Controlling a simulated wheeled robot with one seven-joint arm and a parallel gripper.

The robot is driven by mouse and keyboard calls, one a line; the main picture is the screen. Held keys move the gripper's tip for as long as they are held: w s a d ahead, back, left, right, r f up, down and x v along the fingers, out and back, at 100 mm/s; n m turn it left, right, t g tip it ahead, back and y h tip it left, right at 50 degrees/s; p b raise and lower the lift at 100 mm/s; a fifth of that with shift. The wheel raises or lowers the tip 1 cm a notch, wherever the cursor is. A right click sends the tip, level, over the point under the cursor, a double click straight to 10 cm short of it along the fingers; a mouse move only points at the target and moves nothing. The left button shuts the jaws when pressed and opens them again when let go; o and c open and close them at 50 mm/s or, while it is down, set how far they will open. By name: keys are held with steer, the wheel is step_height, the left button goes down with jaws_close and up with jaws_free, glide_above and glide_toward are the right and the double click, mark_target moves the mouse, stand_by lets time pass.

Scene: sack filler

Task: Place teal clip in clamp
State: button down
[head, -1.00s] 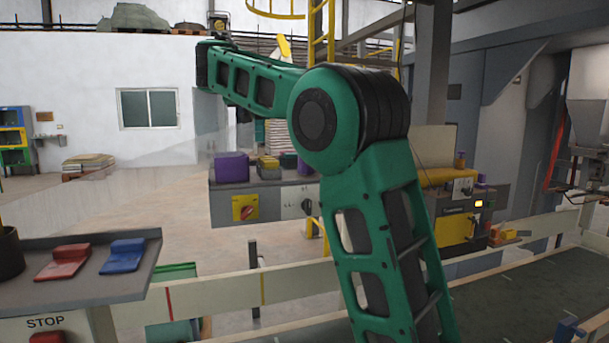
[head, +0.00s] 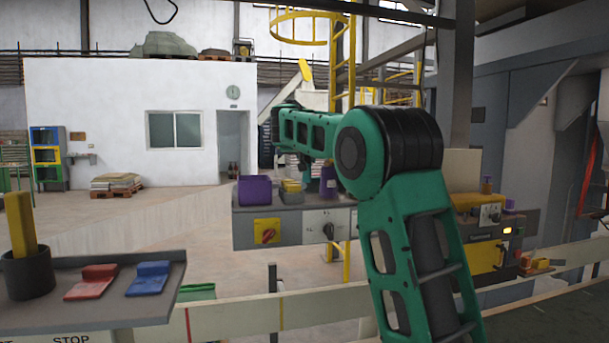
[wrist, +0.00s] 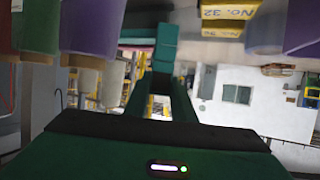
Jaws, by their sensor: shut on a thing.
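In the wrist view my gripper (wrist: 163,78) is shut on the teal clip (wrist: 165,45). The clip sticks out beyond the fingertips, near the undersides or sides of purple and yellow things. I cannot pick out the clamp with certainty in either view.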

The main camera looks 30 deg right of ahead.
mark_target(307, 182)
steer(key=shift+w+d+f, duration=0.1)
steer(key=shift+d+f, duration=0.15)
steer(key=shift+f, duration=1.9)
steer(key=c, duration=1.5)
jaws_free()
steer(key=shift+s+a+r, duration=0.25)
steer(key=shift+s+a, duration=0.05)
steer(key=shift+a, duration=0.05)
steer(key=v, duration=1.1)
steer(key=shift+r, duration=0.1)
steer(key=shift+s, duration=0.1)
